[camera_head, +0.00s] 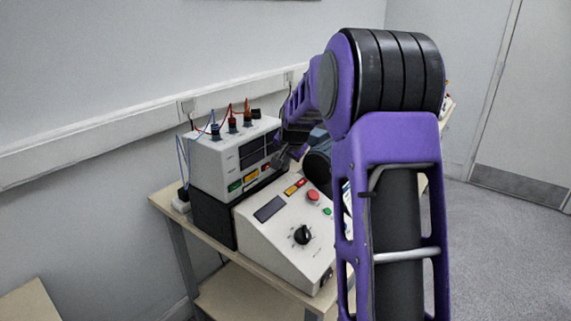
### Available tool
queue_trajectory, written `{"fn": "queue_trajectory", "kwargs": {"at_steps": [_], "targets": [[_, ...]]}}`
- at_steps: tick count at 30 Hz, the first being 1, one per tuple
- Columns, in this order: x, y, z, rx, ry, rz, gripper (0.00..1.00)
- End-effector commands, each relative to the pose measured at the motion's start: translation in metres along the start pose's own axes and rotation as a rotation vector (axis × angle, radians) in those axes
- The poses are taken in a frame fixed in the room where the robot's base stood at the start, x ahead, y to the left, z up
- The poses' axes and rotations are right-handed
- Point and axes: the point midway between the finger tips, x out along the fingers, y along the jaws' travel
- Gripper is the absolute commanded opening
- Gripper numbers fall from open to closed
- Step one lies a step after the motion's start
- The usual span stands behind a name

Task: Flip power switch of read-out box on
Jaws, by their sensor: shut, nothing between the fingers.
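The read-out box (208,165) is a light grey case on a black block. It has dark display windows (252,152) and a row of small green, yellow and red parts (250,177) low on its front. I cannot tell for sure which of these is the power switch, or its position. My gripper (276,164) is shut and empty, close to the lower right of the box's front, by the red part. I cannot tell whether it touches. My purple arm hides the area to the right of the box.
A sloped control console (262,235) with a black knob (303,235) and a red button (313,195) stands in front. Cables and plugs (233,122) rise from the box top. The wooden table's edge (165,207) and the wall are close. Open floor lies right.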

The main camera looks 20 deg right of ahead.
Motion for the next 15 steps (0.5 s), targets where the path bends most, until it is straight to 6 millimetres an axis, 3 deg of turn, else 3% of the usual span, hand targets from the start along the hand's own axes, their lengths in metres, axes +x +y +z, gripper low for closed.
{"fn": "queue_trajectory", "kwargs": {"at_steps": [5, 15], "targets": [[0.0096, -0.0032, 0.004, -0.002, -0.001, 0.0, 0.0], [0.0084, -0.0034, 0.0035, -0.001, -0.001, -0.001, 0.0]]}}
